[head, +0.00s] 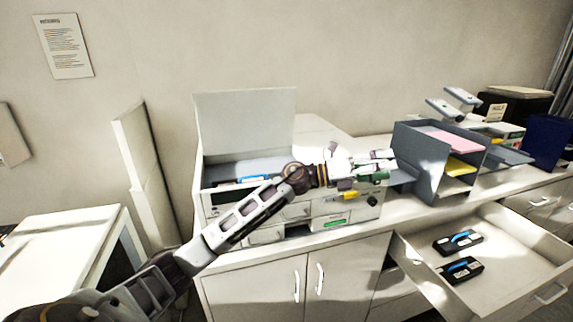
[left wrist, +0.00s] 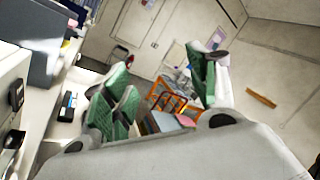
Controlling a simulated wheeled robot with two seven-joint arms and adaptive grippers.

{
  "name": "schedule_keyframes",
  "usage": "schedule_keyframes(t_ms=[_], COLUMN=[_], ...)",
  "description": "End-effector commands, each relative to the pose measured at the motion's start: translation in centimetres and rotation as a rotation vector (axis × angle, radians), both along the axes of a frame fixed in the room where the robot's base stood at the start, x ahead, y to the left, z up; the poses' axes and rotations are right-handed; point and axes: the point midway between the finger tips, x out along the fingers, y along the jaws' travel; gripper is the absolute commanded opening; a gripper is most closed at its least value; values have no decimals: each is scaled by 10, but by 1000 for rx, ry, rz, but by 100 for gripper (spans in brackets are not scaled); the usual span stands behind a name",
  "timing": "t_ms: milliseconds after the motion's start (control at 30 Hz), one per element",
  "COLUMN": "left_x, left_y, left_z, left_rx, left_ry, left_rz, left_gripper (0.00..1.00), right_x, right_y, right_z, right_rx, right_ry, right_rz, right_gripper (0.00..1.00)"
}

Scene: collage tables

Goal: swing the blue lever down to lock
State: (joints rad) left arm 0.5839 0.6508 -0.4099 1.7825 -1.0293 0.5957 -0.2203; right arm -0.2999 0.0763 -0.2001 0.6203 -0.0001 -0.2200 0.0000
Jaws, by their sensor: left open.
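A white printer (head: 232,204) stands on the counter with its lid (head: 245,122) raised. A blue part (head: 255,179), which looks like the blue lever, shows inside the open top. My left forearm partly covers it, so its exact position is hard to tell. My left gripper (head: 377,166) is open and empty, in front of the printer's right end, to the right of the blue part and apart from it. Its green-padded fingers stand wide apart in the left wrist view (left wrist: 160,92). The blue lever cannot be made out in that view. My right gripper is not in view.
A grey paper organiser (head: 412,150) stands just right of my left gripper. An open drawer (head: 510,262) at lower right holds two black cartridges with blue handles (head: 460,242). A black knob (head: 371,200) sits on the printer's front. A white side table (head: 50,250) is at left.

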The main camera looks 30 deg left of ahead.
Motion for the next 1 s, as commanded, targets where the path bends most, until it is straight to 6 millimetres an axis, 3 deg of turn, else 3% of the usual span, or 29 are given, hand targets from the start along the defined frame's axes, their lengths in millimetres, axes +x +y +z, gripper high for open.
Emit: schedule_keyframes(t_ms=[267, 567, 867, 1000], left_x=[1, 6, 8, 6], left_y=[16, 57, 118, 156], left_z=[0, -5, -2, 3], left_rx=[313, 627, 916, 1051], left_ry=[-105, -151, -136, -106], left_rz=[-77, -127, -147, -150], left_gripper=[59, 59, 59, 59], right_x=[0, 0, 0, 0], right_y=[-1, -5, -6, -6], right_z=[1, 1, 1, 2], right_rx=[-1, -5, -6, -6], right_ry=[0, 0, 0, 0], right_rz=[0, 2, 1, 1], right_gripper=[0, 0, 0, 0])
